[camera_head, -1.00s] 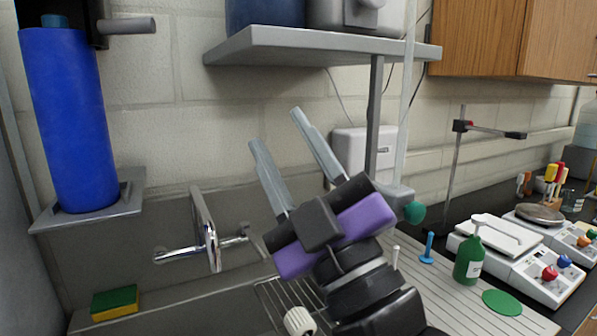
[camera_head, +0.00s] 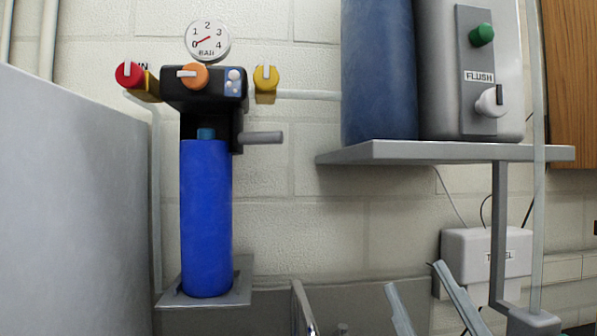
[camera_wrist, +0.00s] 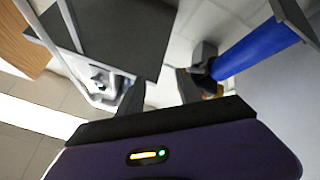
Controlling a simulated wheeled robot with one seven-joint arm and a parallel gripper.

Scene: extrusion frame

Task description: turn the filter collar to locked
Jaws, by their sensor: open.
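The filter unit stands at left in the head view, with a black head (camera_head: 207,88) above a blue cylindrical filter (camera_head: 205,220). A grey handle (camera_head: 262,138) juts right from the dark collar below the head. The collar's markings cannot be read. An orange knob (camera_head: 194,76) with a pale pointer sits on the head's front. My gripper (camera_head: 414,278) is open and empty, low and right of the filter, well apart from it. In the wrist view, the blue filter (camera_wrist: 255,50) is at upper right, beyond the open fingers.
A red valve knob (camera_head: 129,74) and a yellow one (camera_head: 266,79) flank the head under a pressure gauge (camera_head: 207,41). A grey shelf (camera_head: 450,151) carrying a blue tank (camera_head: 379,75) is above my gripper. A grey panel (camera_head: 70,200) borders the filter's left.

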